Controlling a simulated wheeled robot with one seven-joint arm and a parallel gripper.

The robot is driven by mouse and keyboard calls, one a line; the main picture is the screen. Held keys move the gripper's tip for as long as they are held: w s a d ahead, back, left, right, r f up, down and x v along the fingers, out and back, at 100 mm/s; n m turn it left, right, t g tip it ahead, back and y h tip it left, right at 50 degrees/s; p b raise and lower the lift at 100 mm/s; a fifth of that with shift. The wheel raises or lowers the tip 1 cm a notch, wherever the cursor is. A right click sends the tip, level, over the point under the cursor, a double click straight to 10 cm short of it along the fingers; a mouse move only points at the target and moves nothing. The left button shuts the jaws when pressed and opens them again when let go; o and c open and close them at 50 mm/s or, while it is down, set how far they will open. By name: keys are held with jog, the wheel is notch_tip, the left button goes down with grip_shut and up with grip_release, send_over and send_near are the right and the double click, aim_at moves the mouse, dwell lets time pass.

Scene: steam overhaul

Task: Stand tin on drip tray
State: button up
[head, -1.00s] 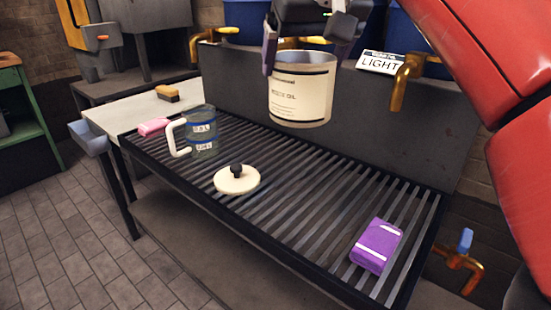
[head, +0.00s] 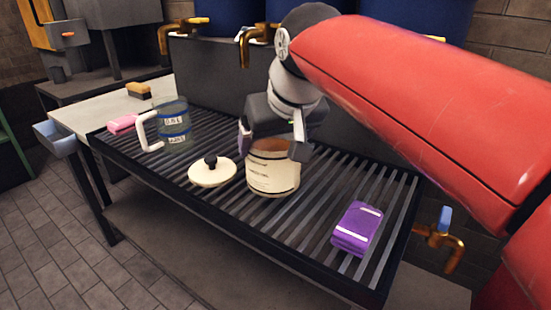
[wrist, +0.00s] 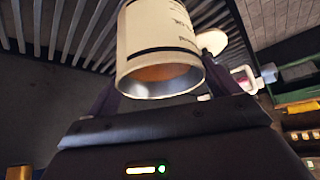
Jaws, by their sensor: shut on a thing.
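The cream tin (head: 272,176) with a printed label is upright in the head view, at or just above the slats of the drip tray (head: 330,172). I cannot tell whether its base touches the slats. My gripper (head: 274,142) is shut on the tin near its rim, one finger on each side. In the wrist view the tin (wrist: 160,40) sits between the two fingers, its open mouth facing the camera and brownish inside.
A cream lid (head: 212,172) with a black knob lies close left of the tin. A measuring jug (head: 174,124) and pink block (head: 122,123) stand farther left. A purple packet (head: 356,228) lies right. Brass taps (head: 245,40) overhang the back. Slats between tin and packet are clear.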

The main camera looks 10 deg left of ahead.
jog(key=shift+f, duration=1.65)
jog(key=shift+f, duration=0.1)
jog(key=o, duration=1.8)
jog(key=shift+f+b, duration=0.1)
jog(key=shift+b, duration=0.2)
jog(key=shift+d+r, duration=0.1)
jog(key=shift+r, duration=0.3)
jog(key=p+v, duration=0.1)
jog(key=v, duration=1)
jog(key=shift+s+r, duration=0.2)
